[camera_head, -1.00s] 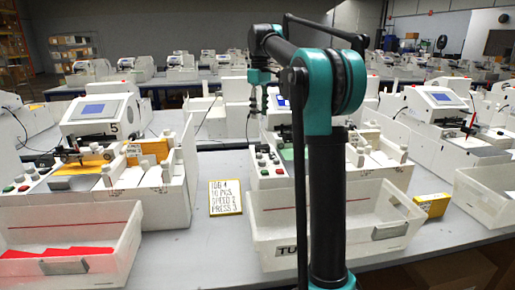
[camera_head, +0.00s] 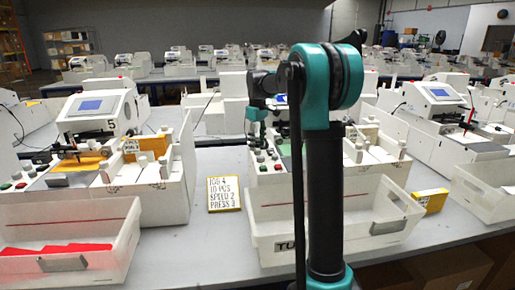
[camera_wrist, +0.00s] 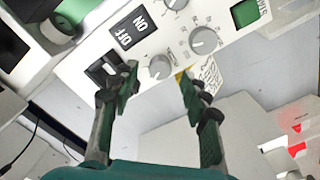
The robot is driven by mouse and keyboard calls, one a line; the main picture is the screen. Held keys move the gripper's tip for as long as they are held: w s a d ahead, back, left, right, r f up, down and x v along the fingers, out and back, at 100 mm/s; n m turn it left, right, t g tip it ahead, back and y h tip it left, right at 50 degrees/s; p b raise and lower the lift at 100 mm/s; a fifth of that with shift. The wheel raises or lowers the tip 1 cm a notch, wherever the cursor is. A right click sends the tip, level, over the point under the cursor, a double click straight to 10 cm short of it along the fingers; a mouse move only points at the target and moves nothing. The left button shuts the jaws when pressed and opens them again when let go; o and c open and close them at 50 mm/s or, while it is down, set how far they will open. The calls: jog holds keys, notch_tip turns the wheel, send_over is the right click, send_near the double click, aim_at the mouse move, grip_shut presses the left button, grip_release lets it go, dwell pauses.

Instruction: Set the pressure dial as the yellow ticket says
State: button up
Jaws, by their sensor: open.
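The yellow-edged ticket (camera_head: 224,194) lies on the table left of the arm; its lines seem to read JOB 4, 10 PCS, SPEED 2, PRESS 3. The control panel behind my arm carries several round grey dials. In the wrist view one dial (camera_wrist: 160,67) sits just beyond and between my open fingertips, nearer the switch. A second dial (camera_wrist: 203,40) is up to the right, and a third (camera_wrist: 176,3) is cut by the top edge. I cannot read which is the pressure dial. My gripper (camera_wrist: 158,84) is open and empty; it also shows above the panel in the head view (camera_head: 256,139).
An ON/OFF switch (camera_wrist: 129,30) and a green start button (camera_wrist: 245,12) flank the dials. A white bin (camera_head: 280,257) stands in front of the machine, a yellow box (camera_head: 430,200) at right. Another plotter (camera_head: 98,108), marked 5, stands at left.

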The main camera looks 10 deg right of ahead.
jog(key=shift+f, duration=1.1)
grip_shut()
